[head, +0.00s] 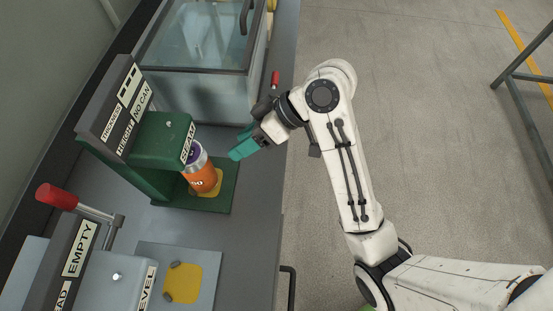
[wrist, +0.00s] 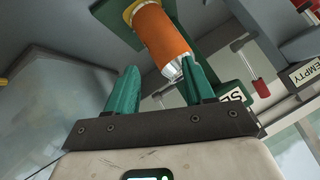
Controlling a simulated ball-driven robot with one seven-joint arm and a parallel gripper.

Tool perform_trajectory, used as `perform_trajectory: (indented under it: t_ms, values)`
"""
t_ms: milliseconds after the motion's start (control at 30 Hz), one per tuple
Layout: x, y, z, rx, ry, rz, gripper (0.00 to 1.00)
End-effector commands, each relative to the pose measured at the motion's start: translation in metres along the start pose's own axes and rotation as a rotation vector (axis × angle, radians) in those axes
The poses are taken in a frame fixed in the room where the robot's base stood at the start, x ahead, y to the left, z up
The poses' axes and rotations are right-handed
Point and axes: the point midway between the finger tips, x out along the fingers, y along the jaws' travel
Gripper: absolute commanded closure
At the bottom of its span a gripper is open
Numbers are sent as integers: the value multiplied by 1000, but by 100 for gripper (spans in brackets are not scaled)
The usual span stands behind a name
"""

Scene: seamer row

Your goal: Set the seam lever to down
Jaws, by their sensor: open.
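My gripper (head: 242,149) is open and empty, its teal fingers to the right of a green station (head: 161,136) whose label is partly hidden and seems to begin "SE". It also shows in the wrist view (wrist: 162,84). An orange can with a purple top (head: 203,179) stands in this station, apart from the fingers in the head view. In the wrist view the can (wrist: 161,38) lies beyond the fingers, partly overlapped by the right one. A red-handled lever (head: 57,197) sits raised by the "EMPTY" sign. I cannot tell which lever is the seam lever.
A glass-topped cabinet (head: 190,37) stands at the back, with a small red handle (head: 275,78) near it. A grey plate (head: 212,276) with a yellow pad lies in front. The floor to the right is clear up to a metal frame (head: 520,80).

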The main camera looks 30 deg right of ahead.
Motion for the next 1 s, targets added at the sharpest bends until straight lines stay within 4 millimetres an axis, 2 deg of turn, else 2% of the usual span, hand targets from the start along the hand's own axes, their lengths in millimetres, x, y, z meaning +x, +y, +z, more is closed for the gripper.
perform_trajectory:
  t_ms: [300, 500, 667, 933, 1000]
  values:
    - [-2, 8, 54, 161, -82, 125, 47]
    - [-5, 11, 77, 224, -118, 182, 47]
    - [-6, 12, 86, 244, -130, 202, 47]
    - [-6, 12, 87, 247, -132, 205, 47]
    - [-6, 12, 87, 247, -131, 205, 52]
